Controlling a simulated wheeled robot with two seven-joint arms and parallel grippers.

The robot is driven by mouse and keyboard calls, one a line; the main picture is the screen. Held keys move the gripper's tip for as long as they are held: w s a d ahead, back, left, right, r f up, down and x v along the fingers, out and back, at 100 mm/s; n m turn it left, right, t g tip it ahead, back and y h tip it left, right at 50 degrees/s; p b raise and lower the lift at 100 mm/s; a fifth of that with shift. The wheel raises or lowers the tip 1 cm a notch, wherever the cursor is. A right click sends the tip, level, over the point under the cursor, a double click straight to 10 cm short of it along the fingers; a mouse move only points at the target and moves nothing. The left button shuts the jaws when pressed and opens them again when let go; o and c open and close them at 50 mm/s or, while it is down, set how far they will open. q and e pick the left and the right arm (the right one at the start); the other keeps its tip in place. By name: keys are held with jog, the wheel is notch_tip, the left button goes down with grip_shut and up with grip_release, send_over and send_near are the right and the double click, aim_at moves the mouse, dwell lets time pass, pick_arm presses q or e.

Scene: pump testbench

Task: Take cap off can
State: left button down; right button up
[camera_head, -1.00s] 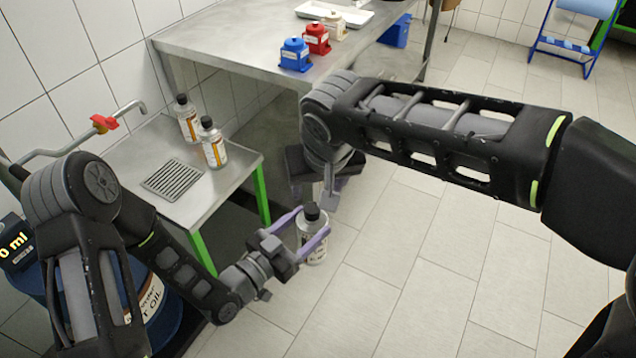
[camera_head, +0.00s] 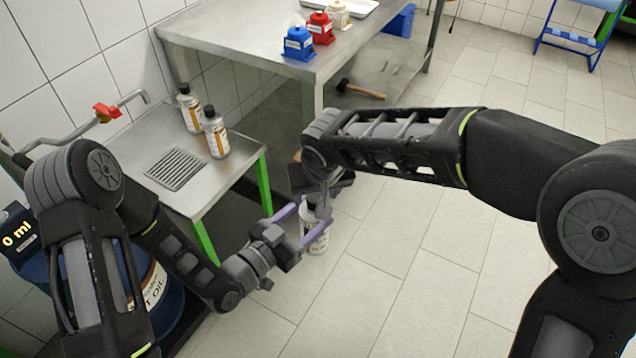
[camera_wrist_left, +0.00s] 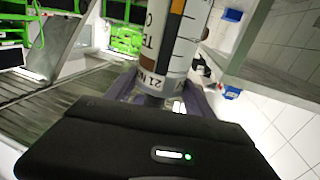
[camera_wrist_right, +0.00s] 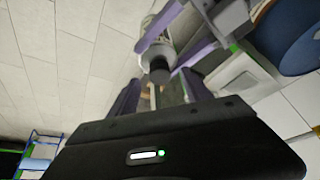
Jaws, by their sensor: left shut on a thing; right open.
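The can (camera_head: 316,241) is a white bottle with a printed label; it also fills the upper middle of the left wrist view (camera_wrist_left: 176,45). My left gripper (camera_head: 305,222) is shut on the can's body and holds it above the floor. My right gripper (camera_head: 322,197) is open above the can's top and largely covers the cap in the head view. In the right wrist view the black cap (camera_wrist_right: 158,68) shows beyond and between the right gripper's open fingers. I cannot tell whether they touch it.
Two similar bottles (camera_head: 215,138) (camera_head: 189,108) stand on a low steel table (camera_head: 215,184) with a drain grate. A taller steel bench (camera_head: 235,38) carries blue, red and white units. A hammer (camera_head: 362,91) lies beneath it. A blue drum (camera_head: 168,310) stands at lower left.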

aim_at(315, 199)
jog(key=shift+x, duration=0.9)
grip_shut()
dwell(0.7)
jog(key=shift+r, duration=0.2)
jog(key=shift+r, duration=0.95)
jog(key=shift+r, duration=0.15)
jog(key=shift+r, duration=1.85)
